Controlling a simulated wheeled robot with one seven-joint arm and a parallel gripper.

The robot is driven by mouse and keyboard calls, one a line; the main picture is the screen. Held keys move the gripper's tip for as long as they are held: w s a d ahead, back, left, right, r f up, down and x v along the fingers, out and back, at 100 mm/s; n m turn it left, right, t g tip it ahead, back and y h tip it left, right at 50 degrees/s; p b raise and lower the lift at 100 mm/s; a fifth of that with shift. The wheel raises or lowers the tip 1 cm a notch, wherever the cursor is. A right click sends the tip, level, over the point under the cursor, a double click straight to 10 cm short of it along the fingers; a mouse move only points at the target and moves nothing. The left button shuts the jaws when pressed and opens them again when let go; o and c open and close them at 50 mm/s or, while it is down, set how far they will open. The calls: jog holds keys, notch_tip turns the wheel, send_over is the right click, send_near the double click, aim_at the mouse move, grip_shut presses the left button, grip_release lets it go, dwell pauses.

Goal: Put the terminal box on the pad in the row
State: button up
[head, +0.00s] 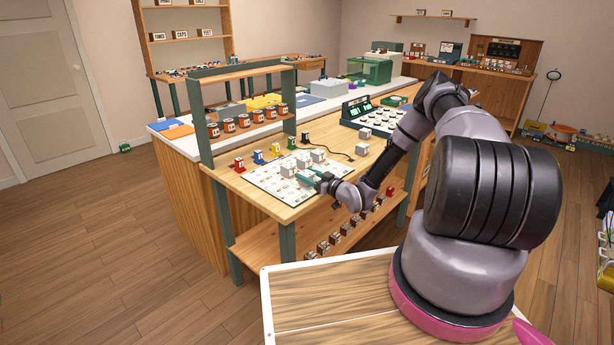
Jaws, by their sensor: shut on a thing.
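Several small white-grey boxes stand on a white printed sheet (262,183) on the wooden workbench. The boxes at the left (288,169), middle (304,163) and back right (318,155) stand close together; I cannot tell which is the terminal box. My gripper (309,178), with teal fingers, is low over the sheet at the front of this group. It is shut on a small pale box that its fingers mostly hide. I cannot tell whether that box touches the sheet. The separate pads are too small to make out.
Two more white boxes (364,141) stand to the right, near a dark-framed panel (375,117) with round keys. A black cable crosses the bench. Red, blue, yellow and green small pieces (258,157) line the sheet's back edge. A shelf of orange cans (244,121) rises behind.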

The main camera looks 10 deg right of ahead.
jog(key=shift+f, duration=0.15)
jog(key=o, duration=1.4)
